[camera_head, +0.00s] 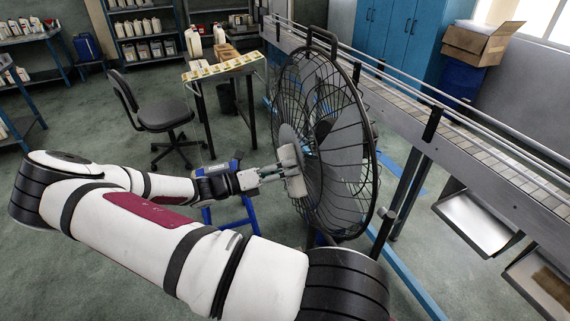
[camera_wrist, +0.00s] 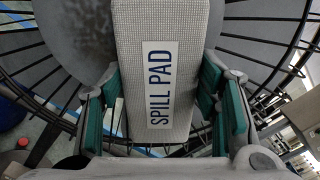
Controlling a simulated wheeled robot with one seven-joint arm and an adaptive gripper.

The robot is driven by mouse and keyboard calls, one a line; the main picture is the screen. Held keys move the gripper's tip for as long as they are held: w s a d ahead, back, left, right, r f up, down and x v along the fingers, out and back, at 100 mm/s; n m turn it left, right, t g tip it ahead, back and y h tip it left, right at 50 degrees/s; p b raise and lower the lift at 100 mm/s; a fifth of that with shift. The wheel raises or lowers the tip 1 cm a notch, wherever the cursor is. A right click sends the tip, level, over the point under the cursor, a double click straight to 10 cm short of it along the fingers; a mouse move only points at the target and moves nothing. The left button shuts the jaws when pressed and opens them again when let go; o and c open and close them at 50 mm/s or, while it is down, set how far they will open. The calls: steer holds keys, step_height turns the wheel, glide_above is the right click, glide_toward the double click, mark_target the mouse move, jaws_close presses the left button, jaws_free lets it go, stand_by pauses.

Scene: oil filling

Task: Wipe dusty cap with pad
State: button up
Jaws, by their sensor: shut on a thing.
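My gripper (camera_head: 270,175) is shut on a light grey pad (camera_head: 289,157). In the wrist view the pad (camera_wrist: 160,70) stands between the green-lined fingers, with the label "SPILL PAD" facing the camera. The pad is against or very close to the front centre of a large black wire-cage fan (camera_head: 340,155). A round grey cap (camera_head: 286,134) at the fan's centre shows partly behind the pad. Its grey surface (camera_wrist: 75,30) also shows behind the pad in the wrist view.
A conveyor (camera_head: 480,150) runs behind the fan on the right, with metal trays (camera_head: 478,222) below it. A black chair (camera_head: 160,115) and a small table (camera_head: 226,66) with bottles stand behind my arm. Open floor lies at left.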

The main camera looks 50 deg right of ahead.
mark_target(285, 159)
steer(key=shift+w+d+r+b, duration=0.3)
steer(key=shift+w+d+r, duration=0.1)
steer(key=shift+w, duration=0.2)
steer(key=shift+w+d+r+b, duration=0.25)
steer(key=shift+w+d+r, duration=0.15)
steer(key=shift+w, duration=0.2)
steer(key=shift+w+d+r+b, duration=0.1)
steer(key=shift+w+d+b, duration=0.3)
steer(key=shift+w, duration=0.2)
